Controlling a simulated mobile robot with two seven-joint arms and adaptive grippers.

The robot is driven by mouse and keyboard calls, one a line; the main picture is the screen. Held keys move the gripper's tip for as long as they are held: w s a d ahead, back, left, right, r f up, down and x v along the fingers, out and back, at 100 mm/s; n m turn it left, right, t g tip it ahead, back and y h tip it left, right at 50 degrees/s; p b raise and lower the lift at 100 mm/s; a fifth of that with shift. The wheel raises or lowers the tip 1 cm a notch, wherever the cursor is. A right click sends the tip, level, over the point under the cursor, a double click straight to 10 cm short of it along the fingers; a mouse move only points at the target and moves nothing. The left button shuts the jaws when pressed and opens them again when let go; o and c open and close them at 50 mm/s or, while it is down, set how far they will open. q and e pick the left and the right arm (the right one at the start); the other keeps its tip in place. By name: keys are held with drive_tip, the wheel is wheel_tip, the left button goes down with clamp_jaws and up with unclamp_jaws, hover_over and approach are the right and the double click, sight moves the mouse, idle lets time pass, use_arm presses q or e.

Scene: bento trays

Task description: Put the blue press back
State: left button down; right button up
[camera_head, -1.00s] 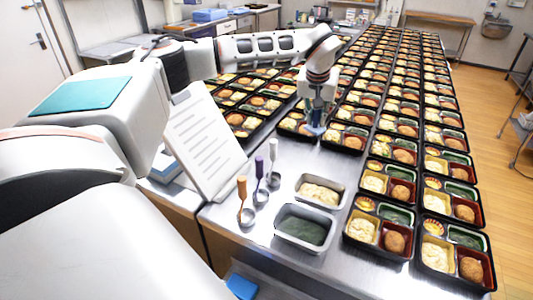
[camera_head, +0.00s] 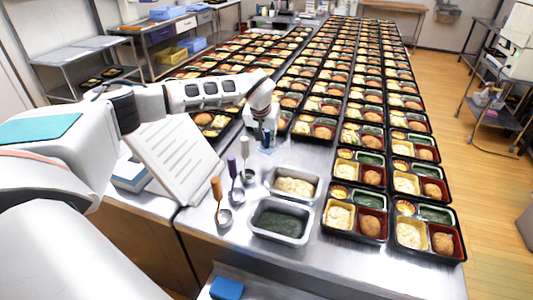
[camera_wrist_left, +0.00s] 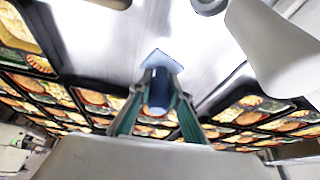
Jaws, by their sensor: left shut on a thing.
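My left gripper (camera_head: 266,138) is shut on the blue press and holds it above the steel table, beyond the measuring spoons. The press (camera_head: 267,147) is small in the head view, its blue end pointing down. In the left wrist view the press (camera_wrist_left: 159,92) stands between the two green-lined fingers, with a flat blue plate at its far end. I cannot tell whether the plate touches the table. My right gripper is not in view.
Metal pans of pale food (camera_head: 271,188) and green food (camera_head: 253,222) sit in front. Filled bento trays (camera_head: 323,226) cover the right. Bare steel lies around the spoons.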

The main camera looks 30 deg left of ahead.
sight(266, 149)
use_arm(q)
drive_tip(key=shift+f, duration=2.95)
drive_tip(key=shift+f, duration=0.1)
drive_tip(key=c, duration=1.9)
unclamp_jaws()
drive_tip(key=shift+f, duration=0.1)
drive_tip(key=shift+r, duration=0.5)
drive_tip(key=v, duration=1.1)
drive_tip(key=shift+r+b, duration=0.2)
drive_tip(key=shift+b, duration=0.1)
drive_tip(key=shift+s+d, duration=0.1)
drive_tip(key=shift+s, duration=0.05)
